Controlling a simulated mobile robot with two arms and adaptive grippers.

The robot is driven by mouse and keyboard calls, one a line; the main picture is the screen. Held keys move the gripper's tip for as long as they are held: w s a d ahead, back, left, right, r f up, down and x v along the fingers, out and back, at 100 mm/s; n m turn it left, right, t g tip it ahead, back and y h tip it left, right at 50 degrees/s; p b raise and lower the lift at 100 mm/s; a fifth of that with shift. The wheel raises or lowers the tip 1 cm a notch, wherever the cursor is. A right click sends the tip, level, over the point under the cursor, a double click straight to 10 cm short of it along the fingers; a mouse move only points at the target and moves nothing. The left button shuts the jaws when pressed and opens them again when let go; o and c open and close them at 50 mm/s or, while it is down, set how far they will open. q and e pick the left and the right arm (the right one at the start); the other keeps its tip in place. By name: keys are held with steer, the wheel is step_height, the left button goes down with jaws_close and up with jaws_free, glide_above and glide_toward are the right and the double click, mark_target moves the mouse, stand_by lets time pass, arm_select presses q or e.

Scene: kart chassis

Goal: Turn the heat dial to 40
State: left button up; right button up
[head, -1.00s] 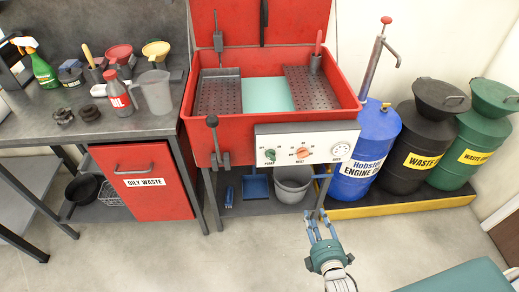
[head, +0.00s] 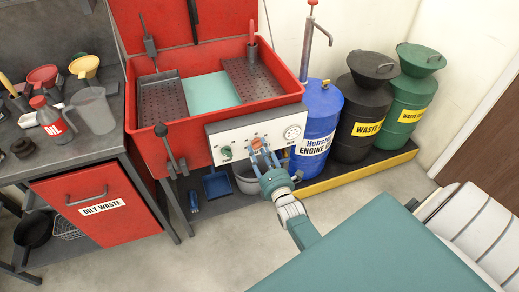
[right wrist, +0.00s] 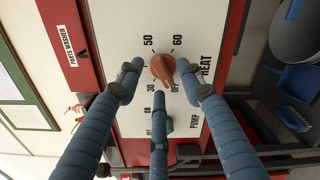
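The orange heat dial (head: 256,142) is on the white control panel (head: 226,134) of the red parts washer. In the right wrist view the heat dial (right wrist: 162,68) shows from the front, with 50, 60, 30 and OFF printed around it. The 40 mark is hidden, seemingly behind a finger, and I cannot tell the exact setting. My right gripper (head: 261,155) is at the panel, in front of the dial. In the wrist view the right gripper's (right wrist: 160,76) blue fingers are spread around the dial, with small gaps at its sides. My left gripper is out of view.
The green pump knob (right wrist: 168,125) sits beside the heat dial, close to the lower finger. A round gauge (head: 292,132) is right of the dial. A blue drum (head: 318,115) stands right of the washer, and a grey bucket (head: 245,181) is below the panel.

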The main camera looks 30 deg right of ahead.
steer(key=shift+w+d, duration=0.1)
steer(key=shift+w, duration=0.25)
jaws_close()
